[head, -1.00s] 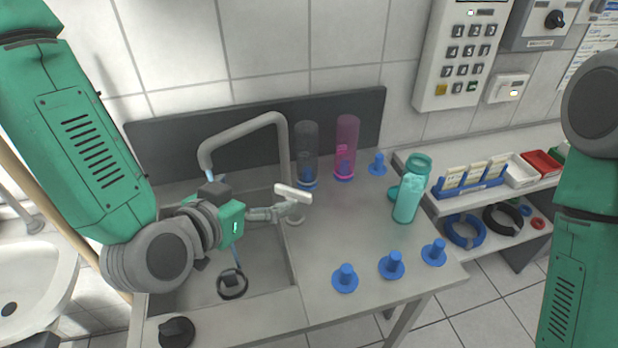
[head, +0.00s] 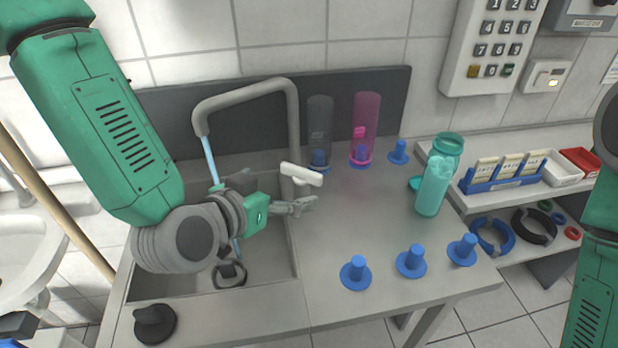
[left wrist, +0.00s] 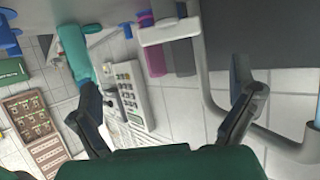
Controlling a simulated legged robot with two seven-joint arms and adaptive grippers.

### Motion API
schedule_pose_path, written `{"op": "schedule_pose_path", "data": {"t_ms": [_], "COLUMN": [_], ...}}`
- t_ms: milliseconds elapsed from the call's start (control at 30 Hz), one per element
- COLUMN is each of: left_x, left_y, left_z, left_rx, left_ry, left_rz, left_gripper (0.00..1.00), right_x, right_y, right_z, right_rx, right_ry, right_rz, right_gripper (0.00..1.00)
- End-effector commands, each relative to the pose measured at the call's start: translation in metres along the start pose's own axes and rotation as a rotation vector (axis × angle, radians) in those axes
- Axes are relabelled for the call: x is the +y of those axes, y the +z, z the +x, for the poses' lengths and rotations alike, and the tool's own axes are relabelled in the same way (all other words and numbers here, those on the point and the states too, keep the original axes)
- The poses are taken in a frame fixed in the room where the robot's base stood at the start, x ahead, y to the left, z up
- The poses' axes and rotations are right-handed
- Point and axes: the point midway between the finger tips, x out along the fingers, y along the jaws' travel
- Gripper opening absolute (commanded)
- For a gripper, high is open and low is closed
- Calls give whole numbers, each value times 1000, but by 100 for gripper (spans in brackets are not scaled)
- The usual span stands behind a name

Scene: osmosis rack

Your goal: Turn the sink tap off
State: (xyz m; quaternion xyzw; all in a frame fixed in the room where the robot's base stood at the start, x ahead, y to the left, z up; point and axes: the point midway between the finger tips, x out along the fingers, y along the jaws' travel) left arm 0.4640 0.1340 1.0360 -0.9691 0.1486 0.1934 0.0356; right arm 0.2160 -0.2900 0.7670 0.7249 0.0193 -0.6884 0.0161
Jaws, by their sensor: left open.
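The sink tap is a grey bent spout (head: 240,93) with a white lever handle (head: 301,174) at the foot of its post. A blue stream of water (head: 210,160) falls from the spout into the sink. My left gripper (head: 300,207) is open and empty, just below and in front of the handle in the head view. In the left wrist view the white handle (left wrist: 170,31) is beyond and between the spread fingers (left wrist: 172,92), with no contact visible. My left forearm hides part of the sink. My right gripper is out of view.
Clear bottles, one grey (head: 319,120) and one pink (head: 366,125), stand behind the handle. A black knob (head: 155,322) is on the sink's front edge. The counter's middle is free.

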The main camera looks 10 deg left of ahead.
Motion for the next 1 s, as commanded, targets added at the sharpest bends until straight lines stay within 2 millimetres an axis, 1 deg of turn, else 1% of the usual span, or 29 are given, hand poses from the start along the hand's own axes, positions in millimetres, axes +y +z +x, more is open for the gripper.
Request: {"op": "schedule_pose_path", "data": {"t_ms": [33,100,233,400,500,600,700,1000], "left_x": [-2,-5,-7,-2,1,4,4,-3], "left_y": [4,2,1,0,-1,-1,-1,1], "left_z": [12,25,53,87,101,112,117,117], "left_rx": [6,0,3,2,1,0,-1,1], "left_ry": [-3,-2,-2,-3,-1,-2,-2,2], "left_rz": [-3,-6,-7,-2,0,2,3,-4], "left_gripper": [100,100,100,100,100,100,100,100], "right_x": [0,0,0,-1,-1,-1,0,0], "right_y": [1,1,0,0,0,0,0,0], "right_z": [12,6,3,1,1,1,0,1], "right_rx": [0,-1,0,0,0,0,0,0], "right_ry": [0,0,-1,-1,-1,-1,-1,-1], "right_rz": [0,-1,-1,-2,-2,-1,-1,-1], "right_gripper": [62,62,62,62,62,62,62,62]}}
